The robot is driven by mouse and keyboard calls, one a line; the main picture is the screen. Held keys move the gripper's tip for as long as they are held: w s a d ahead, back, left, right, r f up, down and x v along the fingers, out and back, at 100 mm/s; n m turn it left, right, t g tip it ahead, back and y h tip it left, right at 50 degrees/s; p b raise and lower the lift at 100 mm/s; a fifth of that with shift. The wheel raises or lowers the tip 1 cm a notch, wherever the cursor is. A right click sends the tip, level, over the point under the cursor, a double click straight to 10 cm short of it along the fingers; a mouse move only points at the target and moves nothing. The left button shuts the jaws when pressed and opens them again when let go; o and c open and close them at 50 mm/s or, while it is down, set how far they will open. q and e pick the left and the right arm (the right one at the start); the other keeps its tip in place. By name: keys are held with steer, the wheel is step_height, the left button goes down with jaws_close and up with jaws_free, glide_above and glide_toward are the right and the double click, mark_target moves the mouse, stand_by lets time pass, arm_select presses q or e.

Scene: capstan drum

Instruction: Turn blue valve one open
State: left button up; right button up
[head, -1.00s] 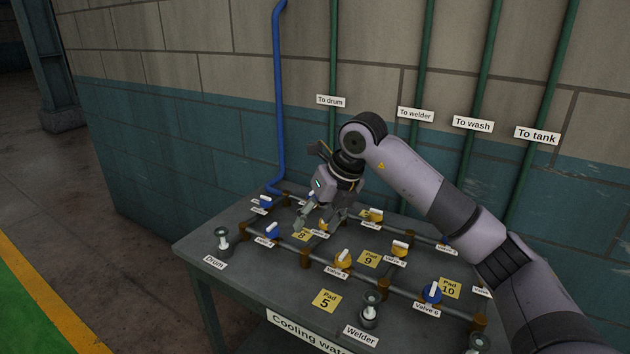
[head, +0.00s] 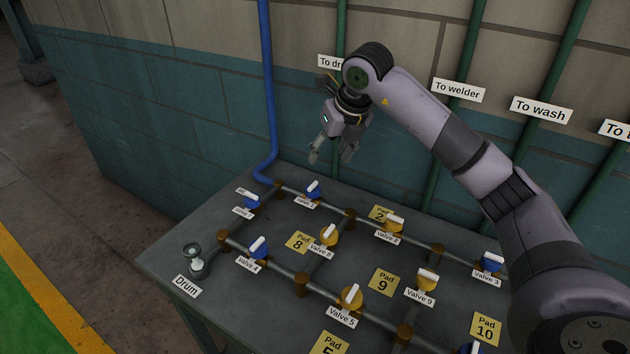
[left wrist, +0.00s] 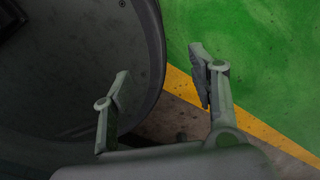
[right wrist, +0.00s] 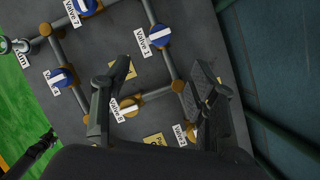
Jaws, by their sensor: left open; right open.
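Blue valve 1 (head: 313,191) sits on the pipe along the back left of the table, with a white handle bar and a label in front. It also shows in the right wrist view (right wrist: 159,39), upper middle, ahead of the fingers. My right gripper (head: 332,156) is open and empty, raised above the back of the table, right of valve 1 in the picture and apart from it. Its two fingers (right wrist: 148,88) stand wide apart in the right wrist view. My left gripper (left wrist: 160,72) is open and empty, over the floor beside my base.
Blue valve 7 (head: 251,202), blue valve 4 (head: 259,249) and yellow valve 8 (head: 329,235) stand close by on the pipes. A blue vertical pipe (head: 266,90) rises behind the table's left end, against the wall. The air above valve 1 is clear.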

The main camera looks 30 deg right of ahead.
mark_target(314, 186)
steer(key=p+x, duration=0.1)
steer(key=x, duration=1)
steer(key=shift+w+f+p, duration=0.1)
steer(key=shift+p, duration=0.25)
steer(key=shift+x, duration=1.1)
arm_select(q)
steer(key=shift+w+d+r, duration=0.15)
steer(key=shift+w+r, duration=0.25)
steer(key=shift+r, duration=0.2)
steer(key=shift+w+d+r, duration=0.15)
steer(key=shift+w+r, duration=0.25)
steer(key=shift+r, duration=0.15)
arm_select(e)
steer(key=shift+w+f, duration=0.2)
steer(key=shift+f, duration=0.4)
steer(key=shift+c, duration=0.4)
arm_select(q)
steer(key=shift+w, duration=0.25)
arm_select(e)
steer(key=c, duration=1.1)
